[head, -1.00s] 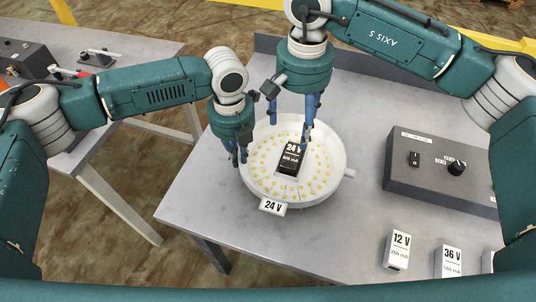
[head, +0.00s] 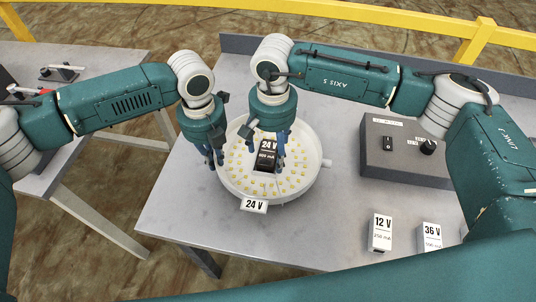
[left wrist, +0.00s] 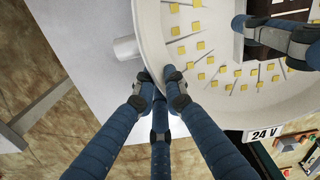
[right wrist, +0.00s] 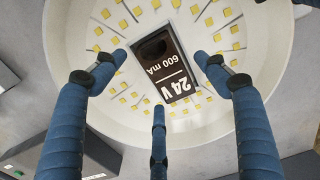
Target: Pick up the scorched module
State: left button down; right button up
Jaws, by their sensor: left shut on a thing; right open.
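The scorched module (head: 266,160) is a dark block marked 24 V, 600 mA, sitting in the middle of a round white lamp housing (head: 312,182) dotted with yellow LEDs. It shows up close in the right wrist view (right wrist: 162,65), with a blackened patch at its far end. My right gripper (head: 267,160) is open over the module, with fingers on either side of it; the right wrist view shows gaps between fingers and module. My left gripper (head: 213,160) is shut on the rim of the lamp housing, as the left wrist view shows (left wrist: 160,85).
A white 24 V label (head: 254,206) is on the housing's front. White 12 V (head: 381,232) and 36 V (head: 430,237) modules stand at the table's front right. A grey control box (head: 400,160) with switch and knob is at right. The table between is clear.

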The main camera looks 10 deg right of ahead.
aim_at(272, 152)
jog(key=shift+f, duration=0.1)
jog(key=c, duration=1.4)
notch_tip(272, 152, up, 10)
pick_arm(q)
jog(key=c, duration=1.7)
grip_release()
jog(key=shift+c, duration=0.2)
